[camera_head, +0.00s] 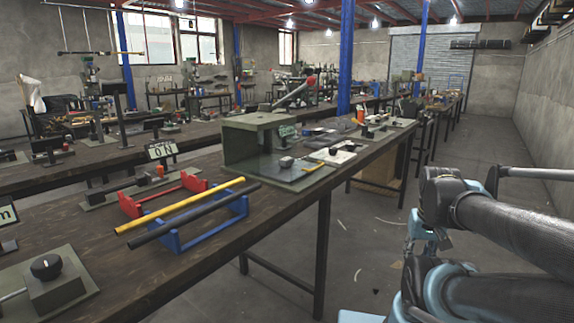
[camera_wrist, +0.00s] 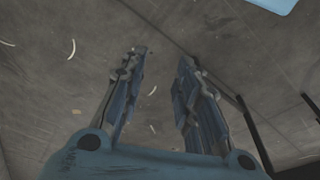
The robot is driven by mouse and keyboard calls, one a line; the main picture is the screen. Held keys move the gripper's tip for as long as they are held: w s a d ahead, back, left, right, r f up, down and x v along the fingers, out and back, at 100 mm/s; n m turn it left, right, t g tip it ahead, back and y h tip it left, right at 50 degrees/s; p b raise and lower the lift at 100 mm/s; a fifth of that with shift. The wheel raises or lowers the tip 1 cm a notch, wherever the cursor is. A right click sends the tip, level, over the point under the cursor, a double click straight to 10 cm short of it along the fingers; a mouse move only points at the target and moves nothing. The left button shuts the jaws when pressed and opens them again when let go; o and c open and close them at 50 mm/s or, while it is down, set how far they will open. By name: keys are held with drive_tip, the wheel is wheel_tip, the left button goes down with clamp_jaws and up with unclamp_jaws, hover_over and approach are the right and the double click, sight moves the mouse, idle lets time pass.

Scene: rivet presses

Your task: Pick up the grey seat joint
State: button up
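Two small grey pieces lie on the workbench by the press frame, and I cannot tell for sure which is the seat joint. One small grey block (camera_head: 286,162) sits on the plate in front of the green-grey press frame (camera_head: 258,122). A smaller dark piece (camera_head: 333,151) lies on a white plate just to its right. No grey joint shows in the wrist view. My arm is at the right of the head view, off the bench.
The long dark workbench (camera_head: 100,230) holds a red rack (camera_head: 133,206) and a blue rack (camera_head: 172,240), with a yellow bar (camera_head: 180,205) and a black bar (camera_head: 200,213). A box with a black knob (camera_head: 46,268) stands front left. Floor (camera_head: 370,225) is open right of the bench.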

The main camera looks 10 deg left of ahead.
drive_tip(key=o, duration=0.4)
drive_tip(key=shift+s+r, duration=0.15)
drive_tip(key=o, duration=0.6)
drive_tip(key=r, duration=0.1)
drive_tip(key=w+a+r, duration=0.1)
drive_tip(key=shift+w+r+n, duration=0.1)
drive_tip(key=shift+r+n, duration=0.25)
drive_tip(key=shift+n, duration=0.05)
drive_tip(key=shift+c, duration=0.2)
drive_tip(key=w+a+r+n+y, duration=0.4)
drive_tip(key=w+a+r+n, duration=0.5)
drive_tip(key=w+a+r, duration=1.5)
drive_tip(key=w+a+r+n+y, duration=0.1)
drive_tip(key=w+a+r+n, duration=0.1)
drive_tip(key=a, duration=0.4)
drive_tip(key=w+a+r+n, duration=0.1)
drive_tip(key=w+a, duration=0.1)
drive_tip(key=a, duration=0.4)
hover_over(287, 159)
drive_tip(key=d, duration=0.3)
drive_tip(key=f, duration=1)
drive_tip(key=shift+s, duration=0.2)
drive_tip(key=shift+s+a+x, duration=0.1)
drive_tip(key=shift+x, duration=1.25)
drive_tip(key=shift+s+a+x, duration=0.15)
drive_tip(key=shift+x, duration=1.15)
